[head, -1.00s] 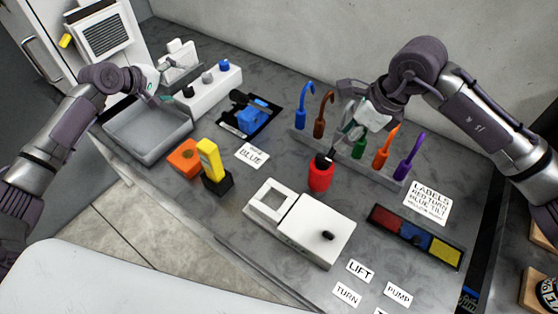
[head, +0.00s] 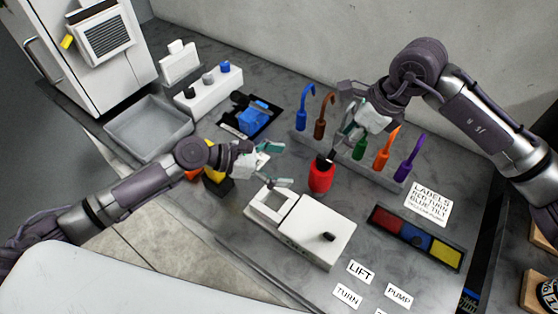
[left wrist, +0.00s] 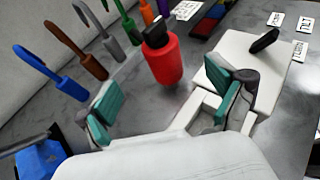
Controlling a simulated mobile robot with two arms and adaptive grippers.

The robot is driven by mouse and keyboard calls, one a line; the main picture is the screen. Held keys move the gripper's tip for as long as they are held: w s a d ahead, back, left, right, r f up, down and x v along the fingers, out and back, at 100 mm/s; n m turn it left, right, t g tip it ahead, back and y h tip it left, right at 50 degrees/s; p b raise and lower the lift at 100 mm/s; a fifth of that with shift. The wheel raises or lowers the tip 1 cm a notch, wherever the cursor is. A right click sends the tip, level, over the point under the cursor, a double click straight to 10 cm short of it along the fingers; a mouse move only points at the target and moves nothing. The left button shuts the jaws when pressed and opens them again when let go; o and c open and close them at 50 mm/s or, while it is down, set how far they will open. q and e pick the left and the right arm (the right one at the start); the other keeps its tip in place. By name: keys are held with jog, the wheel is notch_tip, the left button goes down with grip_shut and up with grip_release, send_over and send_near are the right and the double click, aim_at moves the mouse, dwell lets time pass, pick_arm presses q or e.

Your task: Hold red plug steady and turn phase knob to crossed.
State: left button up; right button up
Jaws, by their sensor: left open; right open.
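The red plug (head: 321,178), a red cylinder with a black top, stands on the bench; it is also in the left wrist view (left wrist: 165,60). My left gripper (head: 275,165) is open and empty, left of the red plug, with its fingers spread toward it. My right gripper (head: 342,143) is open, above and behind the red plug in the head view; contact cannot be told. A black knob (head: 328,237) sits on a white box (head: 300,245) in front of the plug. No phase marking is readable on it.
Several coloured hooked tools (head: 302,115) stand in a rack behind the plug. A white block (head: 208,95) with knobs, a grey tray (head: 150,128) and a blue fixture (head: 252,118) are at left. A red, blue and yellow strip (head: 415,238) lies at right.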

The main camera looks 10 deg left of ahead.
aim_at(329, 169)
pick_arm(q)
jog(key=x, duration=1.3)
jog(key=shift+w+f, duration=0.1)
jog(key=shift+w, duration=0.15)
